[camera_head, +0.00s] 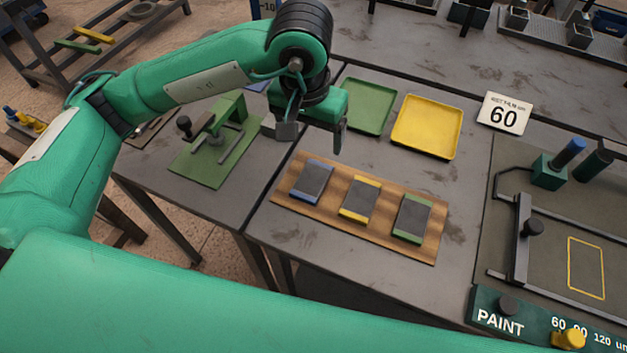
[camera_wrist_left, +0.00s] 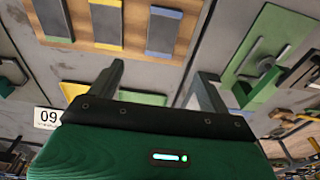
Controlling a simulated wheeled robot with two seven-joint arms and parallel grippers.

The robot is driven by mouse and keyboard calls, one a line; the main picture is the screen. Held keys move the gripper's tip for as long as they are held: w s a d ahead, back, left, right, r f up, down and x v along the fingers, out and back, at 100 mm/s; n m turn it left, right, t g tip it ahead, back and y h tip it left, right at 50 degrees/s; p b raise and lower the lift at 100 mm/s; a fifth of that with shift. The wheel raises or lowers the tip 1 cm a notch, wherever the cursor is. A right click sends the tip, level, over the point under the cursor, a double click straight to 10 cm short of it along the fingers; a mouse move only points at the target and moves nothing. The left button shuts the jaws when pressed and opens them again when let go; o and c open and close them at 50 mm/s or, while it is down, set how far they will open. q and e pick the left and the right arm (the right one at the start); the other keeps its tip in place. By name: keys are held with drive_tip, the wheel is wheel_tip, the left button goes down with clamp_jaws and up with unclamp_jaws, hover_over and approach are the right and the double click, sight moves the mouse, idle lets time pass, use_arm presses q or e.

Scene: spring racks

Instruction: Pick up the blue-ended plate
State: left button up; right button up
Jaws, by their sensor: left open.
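The blue-ended plate (camera_head: 312,181) is a dark grey rectangle with blue ends. It lies at the left on a wooden board (camera_head: 281,193), beside a yellow-ended plate (camera_head: 360,199) and a green-ended plate (camera_head: 412,218). My left gripper (camera_head: 312,140) is open and empty, above the table just behind the board, near the blue-ended plate. In the left wrist view the open fingers (camera_wrist_left: 163,74) frame bare table. The blue-ended plate (camera_wrist_left: 163,32) shows there beyond the fingertips, apart from them. My right gripper is not in view.
A green tray (camera_head: 367,103) and a yellow tray (camera_head: 427,126) stand behind the board, with a card (camera_head: 504,114) reading 60. A green fixture (camera_head: 217,142) stands left.

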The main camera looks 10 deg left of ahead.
use_arm(q)
drive_tip(key=p, duration=0.1)
hover_over(312, 179)
wheel_tip(312, 179, down, 8)
drive_tip(key=shift+s+d+f, duration=0.1)
drive_tip(key=shift+f, duration=0.05)
drive_tip(key=shift+s+f+p, duration=0.1)
drive_tip(key=shift+f+p, duration=0.25)
drive_tip(key=shift+f, duration=0.05)
wheel_tip(312, 179, down, 4)
drive_tip(key=shift+r+p, duration=0.1)
drive_tip(key=shift+p, duration=0.5)
drive_tip(key=shift+f, duration=0.4)
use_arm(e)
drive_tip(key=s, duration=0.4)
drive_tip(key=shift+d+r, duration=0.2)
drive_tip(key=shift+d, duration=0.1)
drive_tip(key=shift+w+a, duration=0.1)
use_arm(q)
drive_tip(key=c, duration=1.4)
drive_tip(key=shift+r, duration=0.1)
drive_tip(key=shift+c, duration=1)
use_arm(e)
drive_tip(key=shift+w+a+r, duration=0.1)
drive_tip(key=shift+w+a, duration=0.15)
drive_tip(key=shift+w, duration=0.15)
